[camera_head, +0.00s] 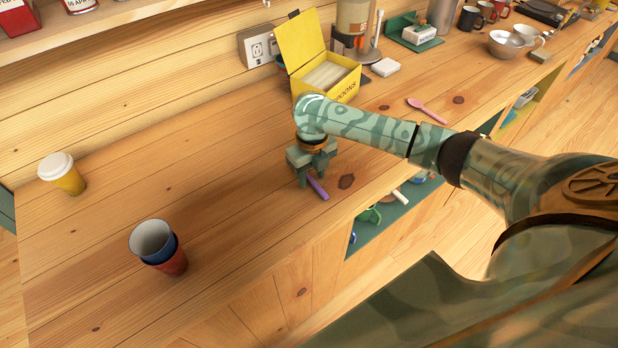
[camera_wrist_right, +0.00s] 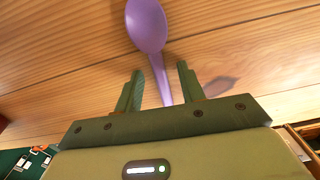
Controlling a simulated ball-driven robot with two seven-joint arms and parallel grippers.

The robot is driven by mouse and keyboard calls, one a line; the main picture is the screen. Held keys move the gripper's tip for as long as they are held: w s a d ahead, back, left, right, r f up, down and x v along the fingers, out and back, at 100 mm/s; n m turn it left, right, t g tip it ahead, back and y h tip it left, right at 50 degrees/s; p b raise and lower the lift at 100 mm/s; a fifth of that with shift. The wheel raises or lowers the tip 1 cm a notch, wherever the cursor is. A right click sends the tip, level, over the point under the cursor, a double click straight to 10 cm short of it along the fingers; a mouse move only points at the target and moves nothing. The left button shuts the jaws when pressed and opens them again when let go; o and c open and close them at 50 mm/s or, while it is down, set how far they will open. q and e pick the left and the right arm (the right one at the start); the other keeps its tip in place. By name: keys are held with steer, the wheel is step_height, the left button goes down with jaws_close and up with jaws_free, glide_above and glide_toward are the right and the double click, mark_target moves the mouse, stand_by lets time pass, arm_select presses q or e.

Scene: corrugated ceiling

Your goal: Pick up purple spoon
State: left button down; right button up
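The purple spoon (camera_head: 318,188) lies on the wooden counter, partly hidden behind my right gripper (camera_head: 311,172) in the head view. In the right wrist view the spoon's bowl (camera_wrist_right: 147,25) is beyond the fingertips, and its handle runs back between the two fingers. My right gripper (camera_wrist_right: 160,74) is open, pointing down over the spoon, with a visible gap on both sides of the handle. I cannot tell how far the fingertips are above the counter. My left gripper is not in view.
A yellow spoon box (camera_head: 325,80) stands behind my right gripper. A pink spoon (camera_head: 428,111) lies farther right. Stacked cups (camera_head: 155,245) and a lidded yellow cup (camera_head: 62,173) stand at left. The counter's front edge is close, above open shelves (camera_head: 395,215). The left counter is mostly clear.

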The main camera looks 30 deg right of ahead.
jaws_close()
